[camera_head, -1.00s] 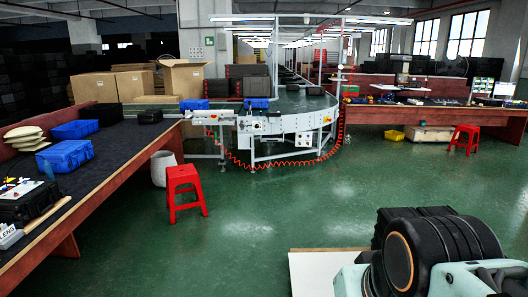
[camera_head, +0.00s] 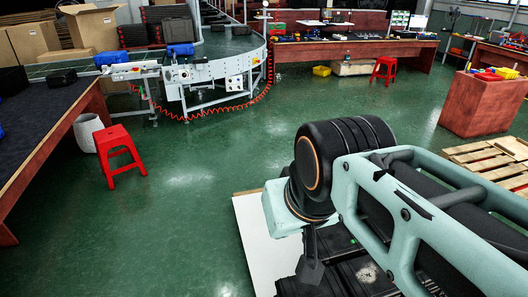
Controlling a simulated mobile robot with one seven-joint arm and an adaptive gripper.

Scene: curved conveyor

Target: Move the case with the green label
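Black cases (camera_head: 345,282) lie at the bottom of the view beneath my arm, partly cut off by the frame edge. A small green mark shows among them, but I cannot tell whether it is the green label. My gripper (camera_head: 311,268) seems to show only as a dark grey finger-like part below the arm's wrist, in front of the cases. The rest of it is hidden by the arm or the frame edge. I cannot tell whether it is open or touches a case.
A white board (camera_head: 262,243) lies left of the cases. The curved conveyor (camera_head: 215,68) carries a blue case (camera_head: 180,52). A red stool (camera_head: 118,152) stands by the left table (camera_head: 40,130). A wooden pallet (camera_head: 490,160) is at right. Green floor between is clear.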

